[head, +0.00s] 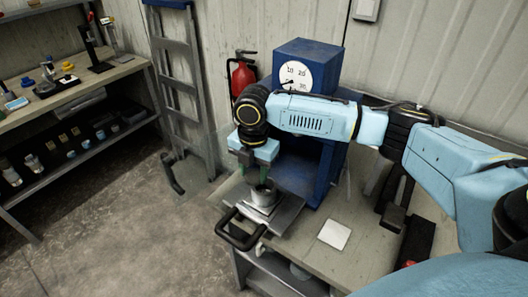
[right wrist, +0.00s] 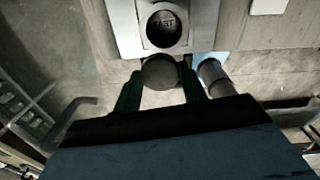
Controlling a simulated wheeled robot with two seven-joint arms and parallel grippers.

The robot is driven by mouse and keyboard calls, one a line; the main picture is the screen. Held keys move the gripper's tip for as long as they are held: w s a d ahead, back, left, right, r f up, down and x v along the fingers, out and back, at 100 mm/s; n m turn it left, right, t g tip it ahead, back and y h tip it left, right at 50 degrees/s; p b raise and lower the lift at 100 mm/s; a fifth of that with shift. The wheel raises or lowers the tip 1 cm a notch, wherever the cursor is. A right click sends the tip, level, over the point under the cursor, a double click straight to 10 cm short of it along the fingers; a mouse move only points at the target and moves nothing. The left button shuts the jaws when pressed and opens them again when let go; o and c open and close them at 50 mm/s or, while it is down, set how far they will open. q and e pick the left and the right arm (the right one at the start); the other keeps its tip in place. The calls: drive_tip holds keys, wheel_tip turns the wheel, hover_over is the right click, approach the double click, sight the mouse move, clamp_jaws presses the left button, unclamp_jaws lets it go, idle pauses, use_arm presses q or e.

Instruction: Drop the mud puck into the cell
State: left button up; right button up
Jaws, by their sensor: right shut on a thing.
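The mud puck (right wrist: 158,73) is a dark grey disc between the two green fingers of my right gripper (right wrist: 160,88) in the right wrist view. That gripper is shut on it. The cell (right wrist: 163,26) is a round metal cup with a dark open mouth, just beyond the puck in that view. In the head view my right gripper (head: 254,170) points down just above and beside the cell (head: 262,198). I cannot make out the puck clearly there. My left gripper is in neither view.
The cell stands on a metal plate (head: 283,215) with a black handle (head: 238,236) in front. A blue cabinet with a dial (head: 296,74) rises behind. A pale square (head: 334,234) lies on the bench to the right. A shelf bench (head: 120,72) stands left.

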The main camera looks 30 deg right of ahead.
drive_tip(key=n+p, duration=0.1)
drive_tip(key=n, duration=0.1)
drive_tip(key=d+n, duration=0.1)
drive_tip(key=n, duration=0.1)
drive_tip(key=d+r+n+p, duration=0.1)
drive_tip(key=n, duration=0.1)
drive_tip(key=shift+w+p, duration=0.25)
drive_tip(key=shift+p, duration=0.05)
drive_tip(key=shift+d+f+n+b, duration=0.25)
drive_tip(key=shift+f+n+b, duration=0.5)
drive_tip(key=shift+f, duration=0.2)
drive_tip(key=shift+d+f+n+b, duration=0.25)
drive_tip(key=shift+f+n+b, duration=0.4)
drive_tip(key=shift+f+n, duration=0.2)
drive_tip(key=shift+d+f+n+b, duration=0.25)
drive_tip(key=shift+f+n+b, duration=0.45)
drive_tip(key=shift+f, duration=0.3)
drive_tip(key=o, duration=1.1)
drive_tip(key=shift+c, duration=0.2)
drive_tip(key=shift+r, duration=0.1)
